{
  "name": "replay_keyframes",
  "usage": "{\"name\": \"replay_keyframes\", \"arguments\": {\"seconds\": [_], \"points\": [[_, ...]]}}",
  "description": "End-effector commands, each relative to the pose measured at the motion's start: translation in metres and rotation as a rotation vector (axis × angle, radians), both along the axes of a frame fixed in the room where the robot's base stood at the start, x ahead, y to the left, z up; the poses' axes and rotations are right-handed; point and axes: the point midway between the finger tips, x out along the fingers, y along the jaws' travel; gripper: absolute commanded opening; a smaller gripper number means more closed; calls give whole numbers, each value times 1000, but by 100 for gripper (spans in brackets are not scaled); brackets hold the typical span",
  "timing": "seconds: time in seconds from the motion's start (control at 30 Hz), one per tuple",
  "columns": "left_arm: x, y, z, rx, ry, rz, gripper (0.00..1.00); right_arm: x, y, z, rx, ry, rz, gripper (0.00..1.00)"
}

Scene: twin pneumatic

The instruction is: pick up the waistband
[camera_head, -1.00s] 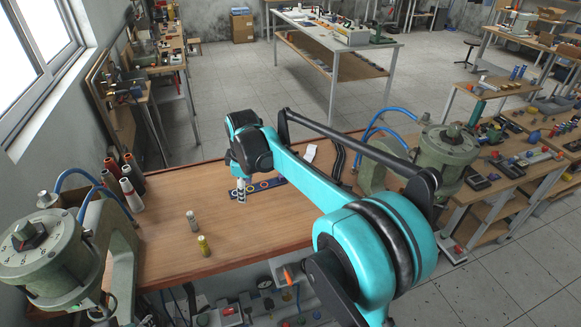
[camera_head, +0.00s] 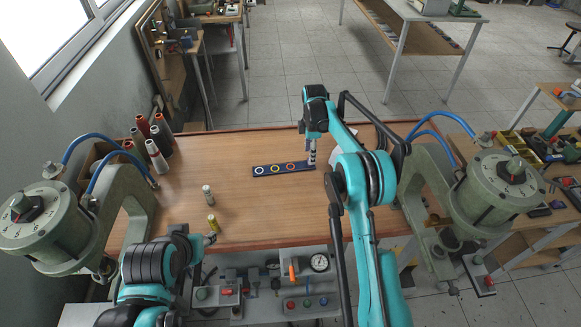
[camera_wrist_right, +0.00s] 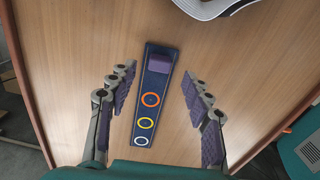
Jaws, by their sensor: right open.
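A white curved band with a dark inner side (camera_wrist_right: 215,8) lies at the top edge of the right wrist view, partly cut off; it may be the waistband, but I cannot be sure. In the head view a pale piece (camera_head: 337,143) shows partly behind my right arm. My right gripper (camera_wrist_right: 158,76) is open and empty, pointing down, with its fingers on either side of a dark blue strip (camera_wrist_right: 152,110). It shows small in the head view (camera_head: 311,161), at the right end of the strip.
The strip carries orange, yellow and white rings and a purple block (camera_wrist_right: 159,63). Several thread cones (camera_head: 157,155) stand at the back left. Green presses flank the table (camera_head: 180,205). The middle is mostly clear.

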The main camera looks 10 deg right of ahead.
Motion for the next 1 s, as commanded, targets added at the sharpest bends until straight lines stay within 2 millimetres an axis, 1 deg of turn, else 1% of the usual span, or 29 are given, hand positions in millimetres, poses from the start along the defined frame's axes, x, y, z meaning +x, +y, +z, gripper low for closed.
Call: {"name": "replay_keyframes", "arguments": {"seconds": [0.03,0.2,0.3,0.47,0.5,0.57,0.6,0.67,0.7,1.0], "points": [[0,0,-3,0,0,0,42,0,-2,-9,0,0,-1,50],[0,0,-9,0,0,0,42,1,-4,-35,0,0,-1,50],[0,0,-9,0,0,0,42,1,-4,-42,0,-1,-1,50],[0,0,-9,0,0,0,42,1,-4,-41,0,-1,-1,50],[0,0,-9,0,0,0,42,1,-4,-41,0,-1,-1,45],[0,0,-9,0,0,0,42,1,-4,-41,0,-1,-1,29],[0,0,-9,0,0,0,42,1,-4,-41,0,-1,-1,18],[0,0,-9,0,0,0,42,1,-4,-41,0,-1,-1,2],[0,0,-9,0,0,0,42,1,-4,-41,0,-1,-1,0],[0,0,-8,0,0,0,42,1,-3,-40,0,-1,-1,0]]}}
